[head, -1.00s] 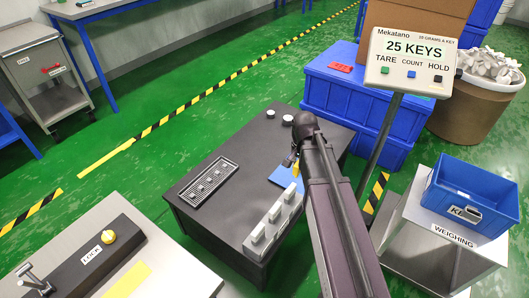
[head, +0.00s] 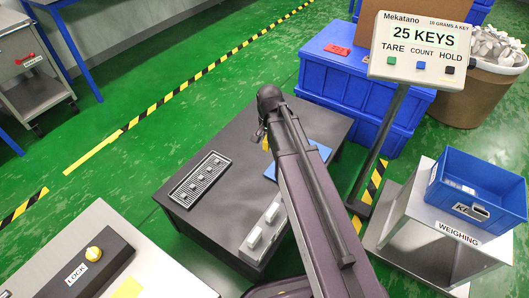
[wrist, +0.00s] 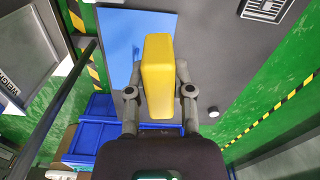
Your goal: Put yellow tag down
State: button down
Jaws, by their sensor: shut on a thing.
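My gripper (wrist: 158,72) is shut on the yellow tag (wrist: 158,85), which looks like a thick yellow block between the two fingers in the wrist view. In the head view the tag is mostly hidden by my arm; a bit of yellow shows beneath my gripper (head: 263,132). A flat blue mat (head: 318,152) lies on the dark bench (head: 225,150), partly covered by my arm. In the wrist view the blue mat (wrist: 115,38) lies behind and left of the tag. The tag appears held above the bench.
A slotted black tray (head: 200,178) and a pale block with raised knobs (head: 264,232) sit on the bench. A scale display (head: 420,48) on a post reads 25 KEYS. A blue bin (head: 475,190) stands on the weighing stand at right. Blue crates (head: 345,75) stand behind.

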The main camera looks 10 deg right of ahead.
jog(key=shift+f, duration=0.15)
jog(key=shift+a+f+b, duration=0.15)
jog(key=shift+f+b, duration=0.4)
jog(key=shift+b, duration=0.15)
jog(key=a+f+m+b, duration=0.1)
jog(key=a+f+b, duration=0.3)
jog(key=f+b, duration=0.5)
jog(key=s+a+f+m+b, duration=0.1)
jog(key=a+f+b, duration=0.3)
jog(key=f+b, duration=0.5)
jog(key=shift+a+f, duration=0.15)
jog(key=b, duration=0.2)
send_over(250, 163)
jog(key=shift+w+a+f, duration=0.1)
jog(key=shift+w+f, duration=0.05)
jog(key=shift+f, duration=0.6)
jog(key=shift+f+b, duration=1.65)
jog(key=shift+f, duration=0.1)
jog(key=shift+f, duration=0.15)
